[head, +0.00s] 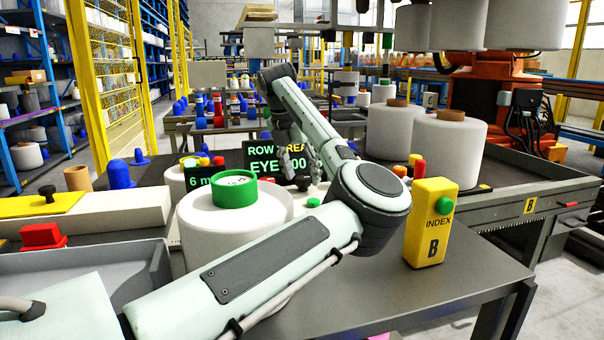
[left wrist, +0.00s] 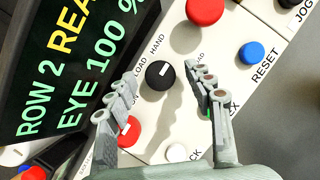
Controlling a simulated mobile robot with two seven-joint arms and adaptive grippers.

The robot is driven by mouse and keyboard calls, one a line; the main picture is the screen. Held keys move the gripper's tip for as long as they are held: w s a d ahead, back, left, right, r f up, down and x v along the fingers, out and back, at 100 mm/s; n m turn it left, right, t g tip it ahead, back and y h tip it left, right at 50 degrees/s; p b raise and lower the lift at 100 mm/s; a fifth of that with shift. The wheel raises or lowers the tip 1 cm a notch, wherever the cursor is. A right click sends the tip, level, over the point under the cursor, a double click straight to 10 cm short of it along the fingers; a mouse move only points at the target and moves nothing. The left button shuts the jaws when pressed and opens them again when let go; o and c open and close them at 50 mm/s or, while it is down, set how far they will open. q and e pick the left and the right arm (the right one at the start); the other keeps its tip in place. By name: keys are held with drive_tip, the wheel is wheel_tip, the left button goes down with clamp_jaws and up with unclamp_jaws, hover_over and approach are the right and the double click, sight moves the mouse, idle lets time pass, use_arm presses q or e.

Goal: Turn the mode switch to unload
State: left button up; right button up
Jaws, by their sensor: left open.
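The mode switch is a black round knob (left wrist: 160,74) with a small white mark, on a cream control panel (left wrist: 150,145) in the left wrist view. Printing beside it reads LOAD and HAND, with another partly hidden label ending in OAD to its right. My left gripper (left wrist: 161,72) is open, one finger on each side of the knob, with no clear contact. In the head view my left gripper (head: 293,158) is partly hidden behind my own arm, in front of the display. My right gripper is not in view.
A dark display (left wrist: 70,60) stands left of the knob. Red (left wrist: 205,10), blue (left wrist: 251,55) and white (left wrist: 177,152) buttons and another red one (left wrist: 128,131) surround it. A large bobbin with green cap (head: 235,191) and a yellow INDEX B box (head: 431,225) stand nearby.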

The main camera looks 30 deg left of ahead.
use_arm(q)
drive_tip(key=v, duration=1.1)
drive_tip(key=shift+r, duration=0.25)
drive_tip(key=shift+s, duration=0.15)
